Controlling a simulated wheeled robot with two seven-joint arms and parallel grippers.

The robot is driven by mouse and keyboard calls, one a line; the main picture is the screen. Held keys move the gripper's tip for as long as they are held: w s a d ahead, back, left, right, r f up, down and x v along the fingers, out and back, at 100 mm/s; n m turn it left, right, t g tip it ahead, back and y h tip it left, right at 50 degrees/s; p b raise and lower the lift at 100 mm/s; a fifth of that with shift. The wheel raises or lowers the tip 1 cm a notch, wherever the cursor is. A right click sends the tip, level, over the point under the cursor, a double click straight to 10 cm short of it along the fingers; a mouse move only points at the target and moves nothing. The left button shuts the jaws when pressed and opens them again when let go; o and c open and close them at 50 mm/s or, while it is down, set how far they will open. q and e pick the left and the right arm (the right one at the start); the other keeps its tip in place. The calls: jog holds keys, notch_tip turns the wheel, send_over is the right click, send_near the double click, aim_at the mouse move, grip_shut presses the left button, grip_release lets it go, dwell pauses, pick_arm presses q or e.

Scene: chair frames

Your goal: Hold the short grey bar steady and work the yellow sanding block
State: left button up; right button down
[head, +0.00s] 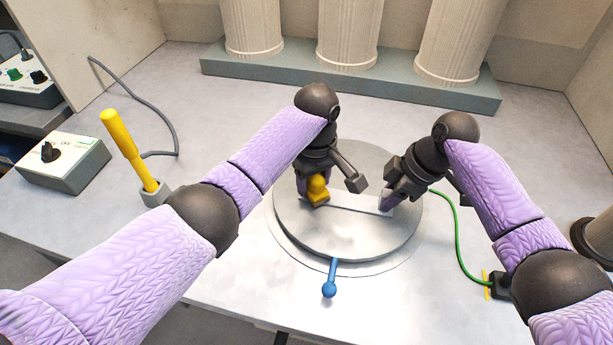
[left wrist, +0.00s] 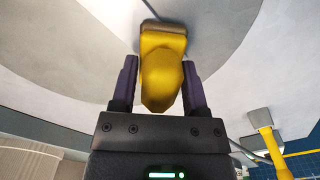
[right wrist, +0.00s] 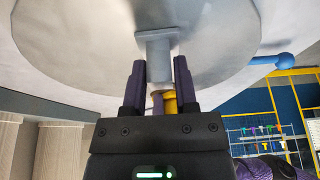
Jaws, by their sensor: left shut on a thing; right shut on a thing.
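The yellow sanding block (head: 318,190) stands at the left end of the short grey bar (head: 347,203), over the round grey turntable (head: 335,240). My left gripper (head: 328,187) is shut on the block's knob, which shows between its fingers in the left wrist view (left wrist: 162,75). I cannot tell whether the block's base touches the bar. My right gripper (head: 392,200) is shut on the bar at its right end. In the right wrist view the bar (right wrist: 155,52) passes between the fingers, lying close over the turntable. The fingers hide part of it.
A blue-knobbed lever (head: 329,288) sticks out at the turntable's front. A yellow-handled tool (head: 125,145) stands in a grey holder on the left, beside a switch box (head: 65,162). A green cable (head: 460,240) runs on the right. Columns on a plinth (head: 350,85) stand behind.

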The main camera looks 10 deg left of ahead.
pick_arm(q)
jog(key=shift+d, duration=0.15)
jog(key=shift+a, duration=1)
jog(key=shift+r, duration=0.1)
jog(key=shift+r, duration=2)
pick_arm(e)
jog(key=shift+c, duration=1.6)
grip_release()
jog(key=v, duration=1.2)
